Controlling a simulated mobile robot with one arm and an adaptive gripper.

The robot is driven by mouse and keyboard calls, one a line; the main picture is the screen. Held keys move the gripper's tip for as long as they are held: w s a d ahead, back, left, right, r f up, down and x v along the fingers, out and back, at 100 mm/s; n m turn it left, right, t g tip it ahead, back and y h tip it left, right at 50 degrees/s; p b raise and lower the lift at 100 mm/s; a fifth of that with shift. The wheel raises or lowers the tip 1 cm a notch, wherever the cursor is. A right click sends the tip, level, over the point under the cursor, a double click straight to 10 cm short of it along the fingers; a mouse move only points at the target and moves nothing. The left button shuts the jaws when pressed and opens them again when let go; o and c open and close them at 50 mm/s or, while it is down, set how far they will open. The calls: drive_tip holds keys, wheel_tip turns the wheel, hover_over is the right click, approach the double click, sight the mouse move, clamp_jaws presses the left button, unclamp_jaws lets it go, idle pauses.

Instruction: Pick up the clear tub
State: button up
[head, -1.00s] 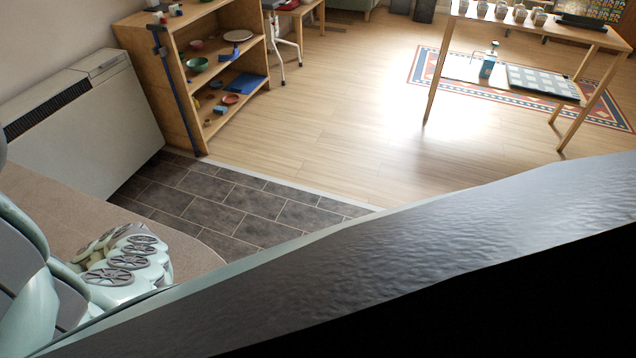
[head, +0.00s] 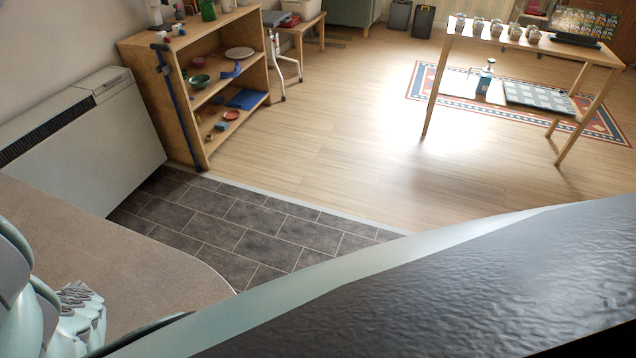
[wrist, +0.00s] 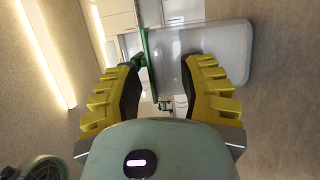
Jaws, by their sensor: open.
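In the wrist view my gripper (wrist: 161,70) is open, with one yellow finger on each side. A pale see-through box with rounded corners, which looks like the clear tub (wrist: 218,42), shows just beyond the fingers. It spans the gap and reaches out past the right finger. A green strip (wrist: 147,52), perhaps its lid or rim, runs along its left edge between the fingertips. The right finger covers part of the tub; I cannot tell whether it touches. I do not make out the tub or the gripper's fingers in the head view.
In the head view a beige counter (head: 95,260) lies at lower left beside a white heater (head: 95,140). A wooden shelf (head: 190,100) holds bowls and plates. A wooden table (head: 535,45) with several cups stands at upper right. The wood floor (head: 340,150) between them is clear.

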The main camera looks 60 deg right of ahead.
clamp_jaws()
idle(0.4)
idle(0.4)
